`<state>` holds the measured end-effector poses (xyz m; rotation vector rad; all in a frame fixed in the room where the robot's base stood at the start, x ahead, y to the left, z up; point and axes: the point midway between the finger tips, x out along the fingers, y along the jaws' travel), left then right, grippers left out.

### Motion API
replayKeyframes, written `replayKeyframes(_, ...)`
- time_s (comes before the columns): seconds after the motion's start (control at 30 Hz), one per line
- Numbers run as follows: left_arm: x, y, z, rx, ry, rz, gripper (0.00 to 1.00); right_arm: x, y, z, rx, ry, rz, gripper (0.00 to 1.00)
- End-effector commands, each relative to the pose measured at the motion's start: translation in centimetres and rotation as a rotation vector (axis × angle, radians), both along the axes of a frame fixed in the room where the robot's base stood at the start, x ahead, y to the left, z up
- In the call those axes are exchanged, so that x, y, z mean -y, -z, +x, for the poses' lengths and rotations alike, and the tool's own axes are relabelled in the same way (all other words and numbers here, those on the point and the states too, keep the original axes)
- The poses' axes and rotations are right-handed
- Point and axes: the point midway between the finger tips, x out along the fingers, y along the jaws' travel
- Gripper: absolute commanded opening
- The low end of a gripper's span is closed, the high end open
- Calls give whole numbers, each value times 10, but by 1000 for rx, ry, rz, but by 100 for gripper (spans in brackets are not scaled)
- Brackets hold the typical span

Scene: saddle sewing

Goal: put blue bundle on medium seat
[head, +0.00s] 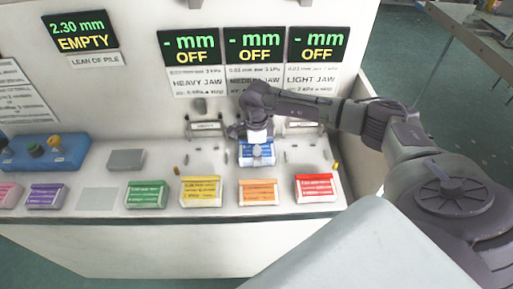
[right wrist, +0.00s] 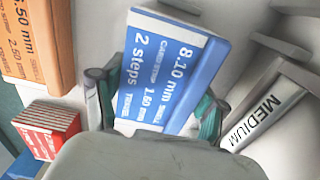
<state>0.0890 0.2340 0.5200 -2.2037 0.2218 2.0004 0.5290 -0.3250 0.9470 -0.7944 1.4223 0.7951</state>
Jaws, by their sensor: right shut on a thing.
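The blue bundle (head: 257,154) is a block with a blue label reading 8.10 mm and "2 steps"; it fills the middle of the right wrist view (right wrist: 165,65). My right gripper (head: 256,135) is above it in the head view, and in the right wrist view its fingers (right wrist: 155,105) are shut on the bundle's sides. The medium seat's MEDIUM plate (right wrist: 262,115) is just right of the bundle in the right wrist view. In the head view my gripper and the bundle hide most of that seat. I cannot tell whether the bundle touches the surface. My left gripper is not in view.
Yellow (head: 201,191), orange (head: 258,192), red (head: 317,187) and green (head: 147,194) bundles stand along the front edge. The HEAVY (head: 205,126) and LIGHT (head: 303,124) seats flank the middle one. A blue tray (head: 75,151) with knobs sits at left. The display (head: 255,47) above reads OFF.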

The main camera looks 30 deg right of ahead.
Motion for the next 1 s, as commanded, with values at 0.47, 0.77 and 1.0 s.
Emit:
replayKeyframes(0.47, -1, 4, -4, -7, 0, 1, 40, 0, 3, 0, 1, -1, 1, 97)
replayKeyframes(0.77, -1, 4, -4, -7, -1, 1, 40, 0, 2, 0, 1, -1, 1, 97)
replayKeyframes(1.0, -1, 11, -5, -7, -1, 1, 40, 0, -17, 2, 7, -2, 2, 97)
